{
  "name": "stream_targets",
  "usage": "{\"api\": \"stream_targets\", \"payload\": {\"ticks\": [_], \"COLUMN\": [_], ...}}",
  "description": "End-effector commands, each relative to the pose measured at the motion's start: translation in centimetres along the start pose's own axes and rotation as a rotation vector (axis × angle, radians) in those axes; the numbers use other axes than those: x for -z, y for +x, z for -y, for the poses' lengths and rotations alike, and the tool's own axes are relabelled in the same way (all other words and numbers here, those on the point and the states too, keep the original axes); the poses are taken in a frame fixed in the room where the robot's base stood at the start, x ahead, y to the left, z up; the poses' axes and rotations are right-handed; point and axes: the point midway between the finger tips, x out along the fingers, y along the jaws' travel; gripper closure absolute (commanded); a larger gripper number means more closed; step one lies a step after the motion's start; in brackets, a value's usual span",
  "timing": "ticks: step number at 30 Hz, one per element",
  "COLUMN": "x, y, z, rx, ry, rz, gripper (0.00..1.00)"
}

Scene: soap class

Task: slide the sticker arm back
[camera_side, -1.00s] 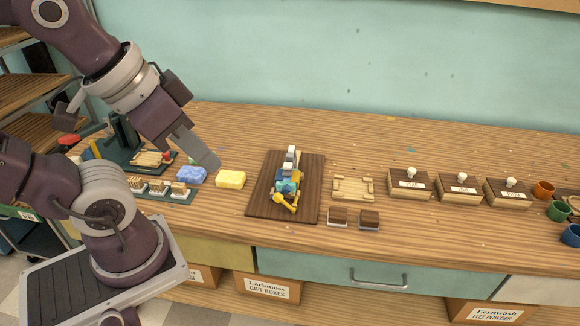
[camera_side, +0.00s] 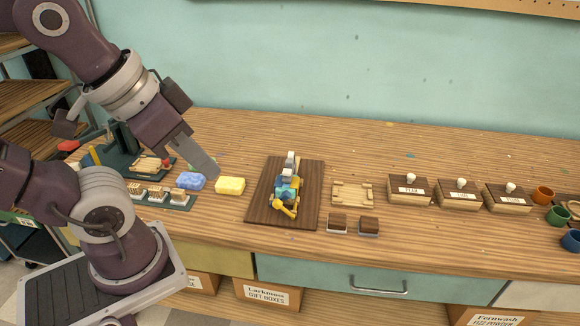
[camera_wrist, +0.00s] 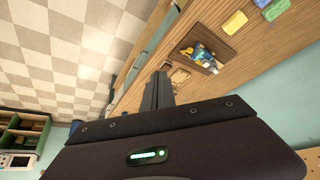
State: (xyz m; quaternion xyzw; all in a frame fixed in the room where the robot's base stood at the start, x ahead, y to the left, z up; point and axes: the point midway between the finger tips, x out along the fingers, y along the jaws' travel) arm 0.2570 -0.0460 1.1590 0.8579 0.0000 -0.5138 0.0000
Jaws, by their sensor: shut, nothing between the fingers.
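My gripper (camera_side: 206,165) is shut and empty, in the air in front of the left part of the bench; in the wrist view its fingers (camera_wrist: 157,92) are together. A small blue and white device with a yellow lever (camera_side: 286,190) stands on a dark wooden board (camera_side: 257,214), to the right of my gripper; it also shows in the wrist view (camera_wrist: 201,52). A dark green stand (camera_side: 122,140) with a red knob is at the left, partly hidden by my arm. I cannot tell for certain which part is the sticker arm.
A blue block (camera_side: 191,181) and a yellow block (camera_side: 230,186) lie left of the board. A pale wooden tray (camera_side: 352,193), two brown-topped blocks, labelled stamps (camera_side: 410,190) and coloured cups (camera_side: 543,193) are to the right. Bare bench lies behind the board.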

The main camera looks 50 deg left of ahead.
Motion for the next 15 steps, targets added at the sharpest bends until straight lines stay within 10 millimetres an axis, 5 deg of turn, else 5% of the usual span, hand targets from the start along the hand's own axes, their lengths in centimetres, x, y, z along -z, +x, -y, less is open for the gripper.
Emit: {"api": "stream_targets", "payload": {"ticks": [4,8,11,15], "x": [1.2,7.3,13.1,18.4], "y": [0.1,1.6,5.3,13.4], "z": [0.2,2.0,5.0,10.9], "rx": [0.006,0.034,0.068,0.119], "ry": [-0.026,-0.16,-0.306,-0.507], "rz": [0.018,0.109,0.196,0.314], "gripper": [0.76,0.58,0.58,0.58]}}
